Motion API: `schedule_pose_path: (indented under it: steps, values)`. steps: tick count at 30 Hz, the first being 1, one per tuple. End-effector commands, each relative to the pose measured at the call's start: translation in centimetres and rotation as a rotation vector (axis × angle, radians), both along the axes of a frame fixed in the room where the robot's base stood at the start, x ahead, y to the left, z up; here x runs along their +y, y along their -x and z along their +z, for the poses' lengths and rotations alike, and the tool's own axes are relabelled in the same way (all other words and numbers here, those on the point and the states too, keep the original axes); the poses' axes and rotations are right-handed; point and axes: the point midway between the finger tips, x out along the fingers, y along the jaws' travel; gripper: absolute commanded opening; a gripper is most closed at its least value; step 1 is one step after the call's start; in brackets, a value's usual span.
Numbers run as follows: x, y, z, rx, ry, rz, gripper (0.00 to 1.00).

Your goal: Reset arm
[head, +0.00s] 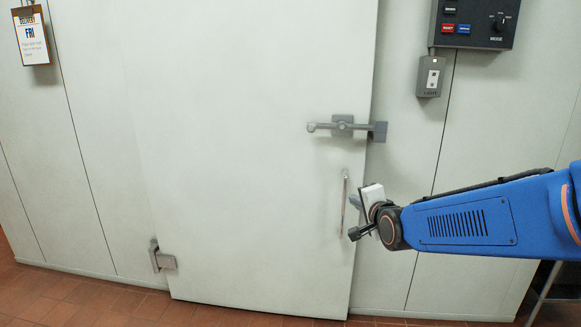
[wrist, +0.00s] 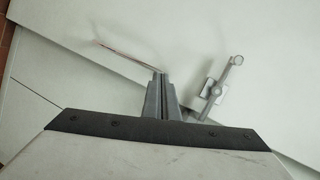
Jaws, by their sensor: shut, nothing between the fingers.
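My blue arm comes in from the right in the head view and ends at my gripper (head: 354,201) in front of the white door's right side. In the wrist view my gripper (wrist: 161,76) is shut, with its two grey fingers together and nothing between them. A thin vertical pull handle (head: 343,205) is on the door just left of the gripper. In the wrist view the handle (wrist: 125,57) runs up to near the fingertips. I cannot tell whether they touch it.
The large white door (head: 240,150) looks closed. A grey latch (head: 343,127) sits above the handle and also shows in the wrist view (wrist: 216,87). A hinge (head: 161,257) is at lower left. A control panel (head: 474,22) and light switch (head: 431,77) are at upper right.

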Motion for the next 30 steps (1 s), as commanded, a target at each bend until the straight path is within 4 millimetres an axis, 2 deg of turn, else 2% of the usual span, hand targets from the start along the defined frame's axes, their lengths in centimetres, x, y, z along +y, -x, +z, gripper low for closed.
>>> schedule_pose_path:
  steps: [3,11,21,24,27,30]
  values:
    - [-1.9,3.8,-0.8,0.085,0.175,0.034,0.0]
    - [-5.4,13.2,-3.7,0.291,0.545,0.184,0.0]
    - [-8.8,27.8,-7.7,0.543,0.935,0.512,0.0]
    - [-9.4,31.5,-8.6,0.596,1.009,0.611,0.0]
    - [-9.7,34.1,-9.3,0.632,1.056,0.69,0.0]
    - [-9.9,35.7,-9.7,0.652,1.081,0.737,0.0]
